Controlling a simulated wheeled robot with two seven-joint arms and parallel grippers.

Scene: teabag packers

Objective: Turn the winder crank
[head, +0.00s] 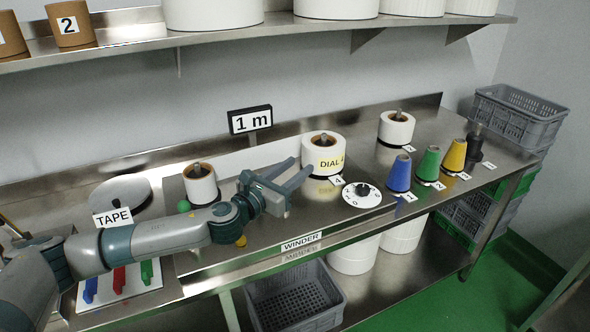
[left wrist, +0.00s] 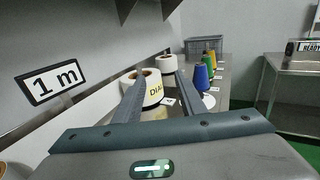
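The winder's label (head: 301,242) is on the front edge of the steel bench. A white spool (head: 200,185) stands on a spindle left of my left gripper (head: 302,165). A green ball (head: 184,206) shows beside that spool and a yellow ball (head: 241,241) below my gripper; I cannot tell whether either is the crank's knob. My wrist and forearm hide part of the winder area, and no crank arm is clearly visible. My left gripper is open and empty, fingers pointing right toward the DIAL spool (head: 323,155), also ahead in the left wrist view (left wrist: 152,88). My right gripper is out of view.
A numbered dial (head: 362,194) and blue (head: 400,174), green (head: 428,164) and yellow (head: 455,155) cones stand to the right. A "1 m" sign (head: 250,120) stands behind my gripper. A shelf (head: 180,43) overhangs the back. A grey crate (head: 296,300) sits below.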

